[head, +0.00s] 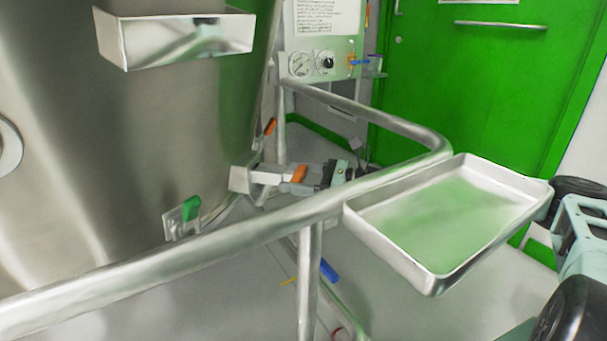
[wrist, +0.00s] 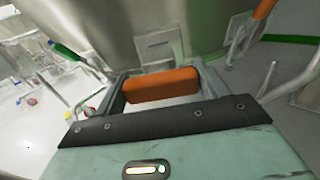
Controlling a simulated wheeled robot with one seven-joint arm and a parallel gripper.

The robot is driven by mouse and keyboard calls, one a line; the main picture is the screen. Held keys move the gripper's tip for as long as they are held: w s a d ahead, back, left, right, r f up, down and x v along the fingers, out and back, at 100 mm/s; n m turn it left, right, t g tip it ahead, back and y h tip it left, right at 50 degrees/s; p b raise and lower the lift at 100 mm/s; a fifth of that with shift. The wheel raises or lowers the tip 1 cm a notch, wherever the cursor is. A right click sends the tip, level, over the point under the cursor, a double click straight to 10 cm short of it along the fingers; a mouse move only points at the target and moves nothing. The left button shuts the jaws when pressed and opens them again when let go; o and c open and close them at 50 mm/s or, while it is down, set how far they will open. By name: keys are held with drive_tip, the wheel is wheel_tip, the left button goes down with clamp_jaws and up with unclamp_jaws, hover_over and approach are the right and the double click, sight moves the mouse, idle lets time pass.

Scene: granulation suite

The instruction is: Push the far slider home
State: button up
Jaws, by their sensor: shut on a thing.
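My gripper (head: 318,178) is beyond the bent steel rail in the head view, close to the big steel vessel. In the wrist view its two fingers (wrist: 158,76) stand on either side of an orange block (wrist: 160,85), shut on it. The orange block also shows in the head view (head: 300,174), in line with a metal bracket (head: 240,178) on the vessel. A second orange handle (head: 270,127) sits farther back on the vessel, upper right in the wrist view (wrist: 265,8). A green handle (head: 190,208) sits nearer, at left in the wrist view (wrist: 62,50).
The steel rail (head: 400,170) crosses between the head camera and my gripper. A shallow metal tray (head: 440,275) hangs on its right side. A control panel (head: 322,62) and green door (head: 480,90) stand behind. A metal box (head: 185,40) juts from the vessel.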

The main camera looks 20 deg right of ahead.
sight(285, 174)
drive_tip(key=p+x, duration=0.2)
drive_tip(key=x, duration=0.2)
drive_tip(key=shift+w+a+r+p, duration=0.1)
drive_tip(key=shift+a+r+p, duration=0.2)
drive_tip(key=shift+p, duration=0.1)
drive_tip(key=shift+w+a+f, duration=0.2)
drive_tip(key=shift+w+a, duration=0.05)
drive_tip(key=shift+w, duration=0.05)
drive_tip(key=o, duration=1.4)
drive_tip(key=shift+a, duration=0.15)
drive_tip(key=p+v, duration=0.3)
drive_tip(key=v, duration=0.8)
drive_tip(key=shift+s+d+f, duration=0.1)
drive_tip(key=shift+s+d, duration=0.2)
drive_tip(key=shift+d, duration=0.15)
